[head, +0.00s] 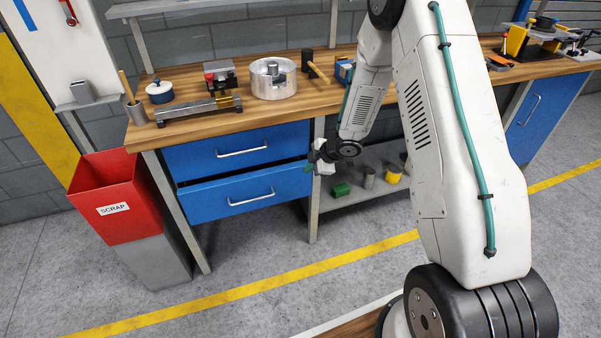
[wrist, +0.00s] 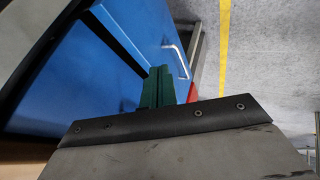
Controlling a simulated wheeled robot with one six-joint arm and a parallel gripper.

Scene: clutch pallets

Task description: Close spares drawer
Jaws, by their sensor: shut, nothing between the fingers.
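Two blue drawers sit under the left end of the wooden bench. The upper drawer (head: 231,148) looks flush. The lower drawer (head: 228,199) appears to stand out a little, with a dark gap above its front. Which one is the spares drawer I cannot tell; no label is readable. My gripper (head: 309,180) is at the right end of the lower drawer front, shut and empty. In the wrist view its green fingers (wrist: 156,87) are together in front of blue drawer surfaces, with a metal handle (wrist: 176,58) beyond. Whether they touch the drawer cannot be told.
A red scrap bin (head: 106,195) stands left of the drawers. An open shelf (head: 345,197) right of them holds a green block (head: 341,189) and small cylinders. The bench top (head: 205,115) carries tools and a metal housing (head: 272,78). Floor in front is clear.

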